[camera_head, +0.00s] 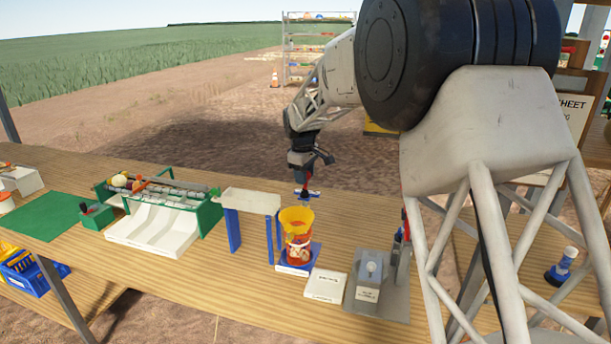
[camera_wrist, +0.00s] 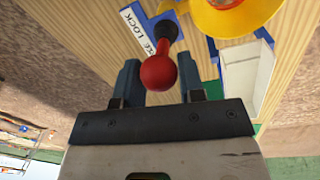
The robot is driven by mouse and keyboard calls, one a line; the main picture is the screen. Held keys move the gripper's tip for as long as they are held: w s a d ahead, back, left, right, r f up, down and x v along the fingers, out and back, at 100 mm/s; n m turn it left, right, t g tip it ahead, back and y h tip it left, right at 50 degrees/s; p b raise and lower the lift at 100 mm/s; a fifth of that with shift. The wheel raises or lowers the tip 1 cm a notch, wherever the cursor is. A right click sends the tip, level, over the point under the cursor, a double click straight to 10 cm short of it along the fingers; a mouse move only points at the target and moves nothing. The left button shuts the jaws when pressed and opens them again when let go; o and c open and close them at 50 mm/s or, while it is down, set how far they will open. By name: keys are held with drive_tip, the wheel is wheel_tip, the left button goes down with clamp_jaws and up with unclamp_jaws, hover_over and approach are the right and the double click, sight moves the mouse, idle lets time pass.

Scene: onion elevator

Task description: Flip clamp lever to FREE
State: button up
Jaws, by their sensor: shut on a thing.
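My gripper (camera_wrist: 158,65) is shut on the knob, one blue finger on each side. The lever is too small there to make out clearly.
The bucket stands on a blue base (camera_head: 299,268). A white trough (camera_head: 250,201) on blue legs and a green-framed sorter (camera_head: 165,195) stand left of it. A white plate (camera_head: 325,285) and a grey box (camera_head: 368,274) are to the right. Bare wooden tabletop (camera_head: 215,285) lies in front.

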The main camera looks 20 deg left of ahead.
drive_tip(key=shift+s+a+f, duration=0.1)
drive_tip(key=shift+a+f, duration=0.05)
drive_tip(key=shift+a, duration=0.5)
drive_tip(key=shift+a+f, duration=0.4)
drive_tip(key=shift+a, duration=0.3)
drive_tip(key=shift+s+a+f, duration=0.1)
drive_tip(key=shift+a+f, duration=0.15)
drive_tip(key=shift+a, duration=0.1)
idle(0.4)
drive_tip(key=o, duration=1)
drive_tip(key=shift+r, duration=0.1)
drive_tip(key=shift+r, duration=0.25)
